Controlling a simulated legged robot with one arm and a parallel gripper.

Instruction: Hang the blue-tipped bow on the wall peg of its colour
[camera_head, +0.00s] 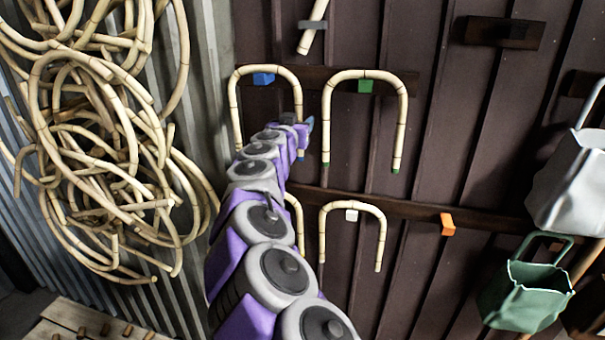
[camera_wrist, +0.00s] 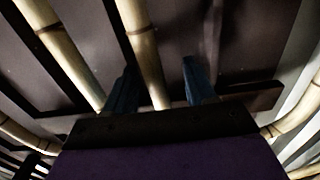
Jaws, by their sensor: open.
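The blue-tipped bow (camera_head: 234,100) is a pale rattan arch against the wall, open end down. Its top passes over the blue wall peg (camera_head: 263,79), seemingly resting on it. Its blue tip (camera_head: 301,156) shows at the lower end of the right leg, just below my gripper (camera_head: 300,121). My gripper is open beside that right leg. In the wrist view, my gripper (camera_wrist: 158,70) has its two dark blue fingers apart, with a rattan length (camera_wrist: 146,50) between them. I cannot tell whether either finger touches it. My arm hides part of the bow's lower left leg.
A green-tipped bow (camera_head: 403,110) hangs on the green peg (camera_head: 365,86). Another bow (camera_head: 382,235) hangs on the white peg (camera_head: 351,215); one more is partly behind my arm. The orange peg (camera_head: 447,223) is bare. Rattan coils (camera_head: 100,150) hang left; bags (camera_head: 570,190) hang right.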

